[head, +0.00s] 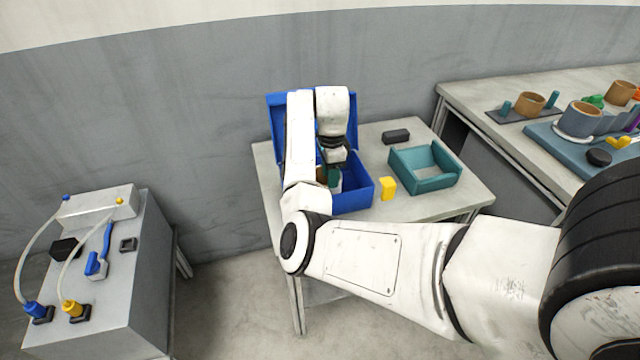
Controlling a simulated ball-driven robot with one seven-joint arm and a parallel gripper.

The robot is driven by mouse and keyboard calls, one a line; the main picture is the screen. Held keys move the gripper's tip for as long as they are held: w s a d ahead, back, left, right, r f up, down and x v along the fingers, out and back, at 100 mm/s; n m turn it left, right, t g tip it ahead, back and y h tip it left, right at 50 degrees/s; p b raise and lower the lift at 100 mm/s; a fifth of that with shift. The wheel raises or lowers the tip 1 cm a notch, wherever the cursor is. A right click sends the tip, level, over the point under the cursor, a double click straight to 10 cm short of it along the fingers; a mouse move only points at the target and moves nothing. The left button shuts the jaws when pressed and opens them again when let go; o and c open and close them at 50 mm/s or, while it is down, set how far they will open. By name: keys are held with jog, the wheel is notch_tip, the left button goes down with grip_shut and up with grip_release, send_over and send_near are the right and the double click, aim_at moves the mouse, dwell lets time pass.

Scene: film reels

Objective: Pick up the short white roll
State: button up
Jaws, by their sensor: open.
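An open blue box (354,196) stands on the middle table with its lid raised at the back. A small white piece (337,186), which looks like the short white roll, shows inside the box; most of it is hidden. My gripper (334,170) points down into the box, open, just above or around the white piece. I cannot tell whether the fingers touch it. Teal and brown parts show beside the fingers, too small to make out. My arm hides the left part of the box.
To the box's right are a yellow block (388,188), a teal open tray (432,183) and a dark block (396,136). A grey cabinet (150,270) with hoses stands at left. A cluttered table (470,97) stands at right.

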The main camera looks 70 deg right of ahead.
aim_at(329, 192)
notch_tip(329, 192, down, 3)
jog(key=shift+r, duration=0.15)
jog(key=f, duration=0.4)
jog(key=shift+s+a, duration=0.1)
jog(key=shift+a, duration=0.3)
jog(key=shift+f, duration=0.6)
jog(key=shift+c, duration=0.2)
grip_shut()
